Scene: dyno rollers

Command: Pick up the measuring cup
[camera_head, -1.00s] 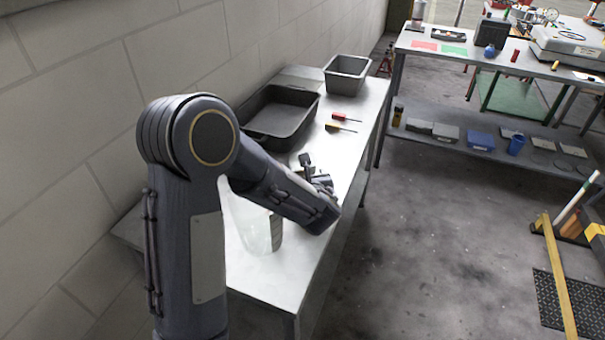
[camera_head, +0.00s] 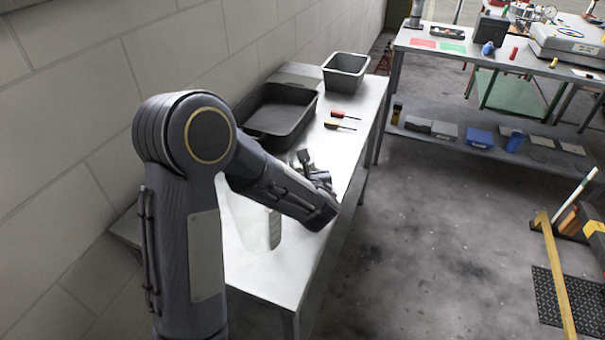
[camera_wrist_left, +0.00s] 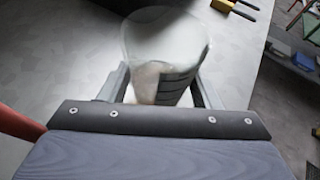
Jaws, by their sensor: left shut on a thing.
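The measuring cup (camera_wrist_left: 165,50) is clear, with dark graduation marks on its side. In the wrist view it is upright between the two fingers of my left gripper (camera_wrist_left: 160,90), which is shut on it. In the head view the cup (camera_head: 252,222) shows faintly over the near part of the metal bench, partly behind my left forearm. My left fingers are hidden there by the wrist. I cannot tell whether the cup's base touches the bench. My right gripper is out of view.
A black tray (camera_head: 278,128) and a grey bin (camera_head: 346,72) stand farther along the bench (camera_head: 352,112), against the wall. A second workbench (camera_head: 470,57) stands across the floor.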

